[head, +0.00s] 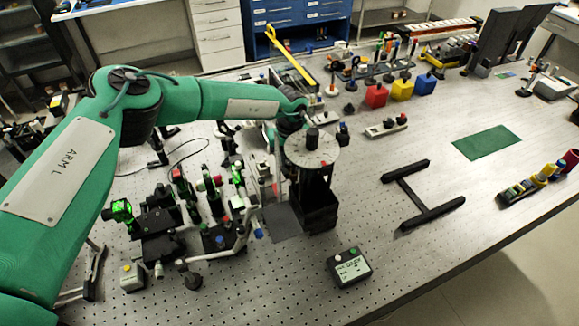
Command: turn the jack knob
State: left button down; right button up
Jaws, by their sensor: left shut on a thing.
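The jack (318,218) is a dark stand on the bench with a round grey top plate (300,158), on which a short black cylinder (312,138) stands. My left arm reaches over from the left and its wrist comes down behind and beside the jack. My left gripper (274,182) is at the jack's left side, low by its body, and is shut on the jack knob. The knob itself and the fingertips are mostly hidden, so how far the knob is turned cannot be told. My right gripper is out of view.
Optical mounts (210,190) crowd the bench left of the jack. Red, yellow and blue blocks (401,89) stand behind. The bench is clear around the green mat (487,142).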

pick_arm(q)
jog(key=m+b, duration=0.3)
jog(key=b, duration=0.1)
jog(key=m+b, duration=0.4)
jog(key=f+m+b, duration=0.1)
jog(key=m+b, duration=0.3)
jog(key=shift+s+b, duration=0.15)
jog(key=shift+b, duration=0.15)
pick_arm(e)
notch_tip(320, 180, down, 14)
pick_arm(q)
jog(key=m+b, duration=0.4)
jog(key=m, duration=0.1)
jog(key=m+b, duration=0.1)
jog(key=m, duration=0.2)
jog(key=shift+r, duration=0.1)
jog(key=m+b, duration=0.1)
jog(key=m, duration=0.2)
jog(key=shift+m+b, duration=0.5)
jog(key=shift+m, duration=0.7)
jog(key=shift+r+m, duration=0.1)
jog(key=shift+m, duration=1.4)
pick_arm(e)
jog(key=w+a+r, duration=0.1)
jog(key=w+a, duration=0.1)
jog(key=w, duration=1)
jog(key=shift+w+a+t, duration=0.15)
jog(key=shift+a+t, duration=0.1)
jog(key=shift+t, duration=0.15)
